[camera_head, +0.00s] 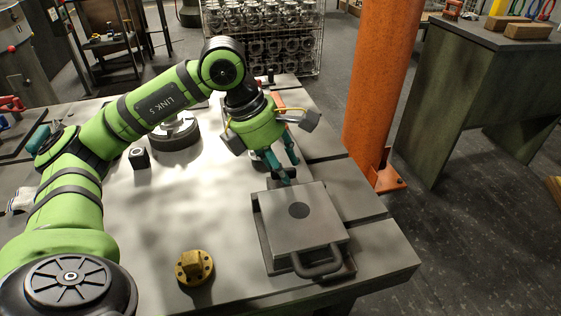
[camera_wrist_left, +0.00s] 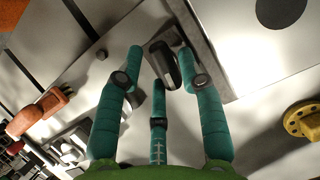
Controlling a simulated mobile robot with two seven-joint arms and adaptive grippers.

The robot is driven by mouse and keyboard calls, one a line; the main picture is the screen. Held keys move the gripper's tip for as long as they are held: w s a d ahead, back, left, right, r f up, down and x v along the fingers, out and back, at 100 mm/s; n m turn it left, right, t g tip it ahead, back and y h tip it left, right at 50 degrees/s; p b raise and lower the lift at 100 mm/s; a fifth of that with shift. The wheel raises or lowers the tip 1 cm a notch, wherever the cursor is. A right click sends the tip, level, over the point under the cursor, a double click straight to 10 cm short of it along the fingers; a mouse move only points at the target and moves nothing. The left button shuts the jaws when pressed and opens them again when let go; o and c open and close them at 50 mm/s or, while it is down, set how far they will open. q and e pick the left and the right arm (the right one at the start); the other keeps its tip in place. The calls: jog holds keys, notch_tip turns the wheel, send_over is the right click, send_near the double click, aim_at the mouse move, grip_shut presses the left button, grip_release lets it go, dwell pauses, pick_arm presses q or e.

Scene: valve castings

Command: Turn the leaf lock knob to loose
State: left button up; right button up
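A dark, rounded knob (camera_wrist_left: 165,63), apparently the leaf lock knob, stands on a small grey block beside the edge of a flat grey leaf (camera_wrist_left: 235,45) in the left wrist view. In the head view the square leaf (camera_head: 325,222) has a dark disc and a loop handle (camera_head: 320,265) at its near edge. My left gripper (camera_head: 283,165) points down at the leaf's far edge. In the wrist view its three teal fingers (camera_wrist_left: 158,68) are spread around the knob, with a gap on the left; the right finger is close, contact unclear. The knob's setting is not readable. My right gripper is not in view.
A yellow flanged casting (camera_head: 194,268) sits on the table left of the leaf. A small black block (camera_head: 139,157) and a round grey fixture (camera_head: 175,133) are farther back. An orange column (camera_head: 378,90) stands beyond the table's right edge. The table's middle is clear.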

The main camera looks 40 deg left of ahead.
pick_arm(q)
jog(key=v, duration=1.2)
jog(key=shift+a, duration=0.1)
